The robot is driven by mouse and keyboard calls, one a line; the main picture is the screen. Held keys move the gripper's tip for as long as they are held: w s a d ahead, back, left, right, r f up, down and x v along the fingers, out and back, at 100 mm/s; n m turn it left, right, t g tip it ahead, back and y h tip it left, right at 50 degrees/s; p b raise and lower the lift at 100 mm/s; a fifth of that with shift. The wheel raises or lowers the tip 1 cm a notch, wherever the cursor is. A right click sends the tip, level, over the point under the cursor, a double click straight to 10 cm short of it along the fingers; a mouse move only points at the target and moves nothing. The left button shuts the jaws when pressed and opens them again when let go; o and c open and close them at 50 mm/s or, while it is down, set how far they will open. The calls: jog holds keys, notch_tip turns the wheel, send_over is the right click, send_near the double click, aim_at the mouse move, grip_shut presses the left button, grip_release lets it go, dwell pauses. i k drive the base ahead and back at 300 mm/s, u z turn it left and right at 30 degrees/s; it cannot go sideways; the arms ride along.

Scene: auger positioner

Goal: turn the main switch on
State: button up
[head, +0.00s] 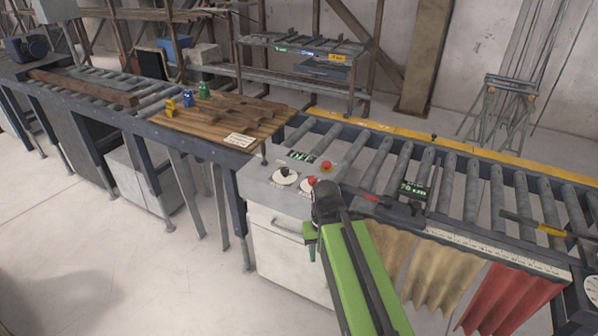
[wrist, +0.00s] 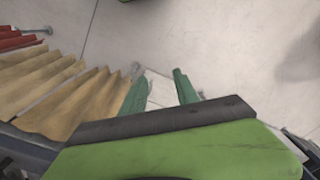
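The control panel (head: 262,182) is a grey box top beside the roller conveyor. On it are a black rotary knob on a white round plate (head: 286,175), a red knob or button (head: 311,181) on a pale plate, and a red button (head: 326,166). I cannot tell from labels which one is the main switch. My gripper (head: 310,241) is in front of the panel's cabinet and below the panel top, touching none of the controls. In the wrist view its two green fingers (wrist: 158,73) stand apart with nothing between them, over the pale floor. The panel is not in the wrist view.
The roller conveyor (head: 480,195) runs right, with a dark display unit (head: 413,190) on its near rail. Tan curtains (head: 440,272) and a red curtain (head: 510,295) hang below. A wooden board (head: 220,120) with small coloured figures lies left. The front floor is clear.

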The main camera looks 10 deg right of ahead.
aim_at(312, 181)
jog(key=u, duration=0.45)
jog(key=k, duration=1.35)
jog(key=u, duration=1)
jog(key=i, duration=1.8)
jog(key=z, duration=0.3)
